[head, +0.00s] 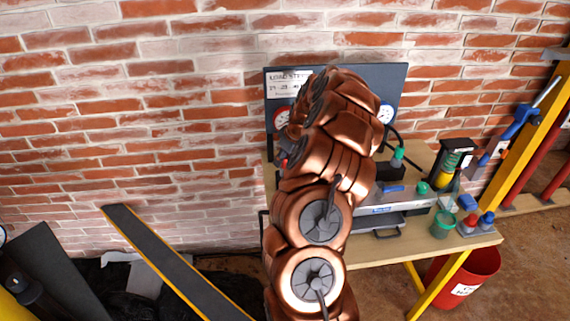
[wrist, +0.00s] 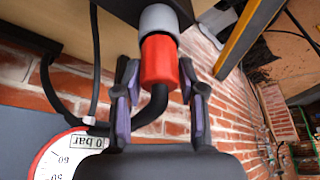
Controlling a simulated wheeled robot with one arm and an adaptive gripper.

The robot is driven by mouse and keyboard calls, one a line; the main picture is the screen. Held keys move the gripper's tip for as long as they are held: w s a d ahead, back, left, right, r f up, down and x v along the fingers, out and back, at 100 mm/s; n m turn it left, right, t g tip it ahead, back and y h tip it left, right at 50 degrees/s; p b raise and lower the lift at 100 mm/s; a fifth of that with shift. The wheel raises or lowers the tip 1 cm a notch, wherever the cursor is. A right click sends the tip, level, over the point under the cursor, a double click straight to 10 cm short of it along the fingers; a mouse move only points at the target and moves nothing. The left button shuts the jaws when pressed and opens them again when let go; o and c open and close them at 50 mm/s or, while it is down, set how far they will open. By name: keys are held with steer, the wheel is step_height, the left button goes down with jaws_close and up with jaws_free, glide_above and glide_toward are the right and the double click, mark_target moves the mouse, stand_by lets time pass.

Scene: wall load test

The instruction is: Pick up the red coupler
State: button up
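The red coupler (wrist: 159,60) is a short red cylinder in the wrist view, fitted against a grey collar (wrist: 159,19) on a black block. My gripper (wrist: 160,75) is open, with one finger on each side of the coupler. Narrow gaps show between the fingers and the red surface, so I see no grip on it. A black hose bends behind the coupler.
A pressure gauge (wrist: 70,153) marked 0 bar is beside my gripper. The dark gauge board (head: 392,80) stands at the brick wall behind a wooden bench (head: 470,243). A red bucket (head: 480,272) stands below.

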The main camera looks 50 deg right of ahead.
jaws_close()
steer(key=shift+r+b, duration=0.9)
steer(key=shift+r, duration=0.8)
steer(key=shift+s+r, duration=0.1)
steer(key=shift+s, duration=0.15)
steer(key=s+a+b, duration=0.1)
steer(key=s, duration=0.4)
steer(key=s+a+r+b, duration=0.1)
steer(key=s+b, duration=0.1)
steer(key=s, duration=0.3)
steer(key=s+a+b, duration=0.1)
steer(key=s, duration=0.4)
steer(key=shift+a+r, duration=0.25)
steer(key=shift+a, duration=0.1)
